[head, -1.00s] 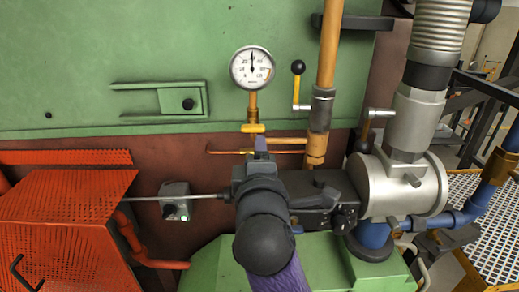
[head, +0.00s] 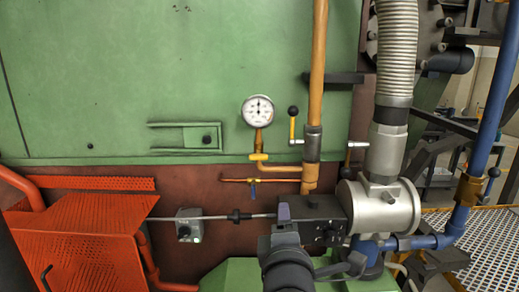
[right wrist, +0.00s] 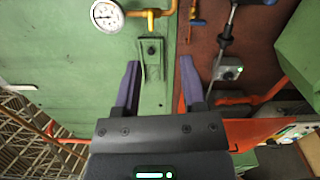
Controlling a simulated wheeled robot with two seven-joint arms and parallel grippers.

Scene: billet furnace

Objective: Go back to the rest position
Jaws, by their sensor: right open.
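My right gripper (head: 283,212) is in front of the furnace at the lower middle of the head view, below the small gas line and before the dark burner block. In the right wrist view its two purple fingers (right wrist: 160,82) are spread apart with nothing between them. Beyond them lies the green furnace wall with a latch plate (right wrist: 151,60). My left gripper is not in view.
A pressure gauge (head: 258,111) sits above a small blue-handled valve (head: 253,189). A yellow lever (head: 292,124) stands upright by the orange pipe (head: 318,60). A silver burner body (head: 385,207) is right; a red perforated guard (head: 75,235) is left.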

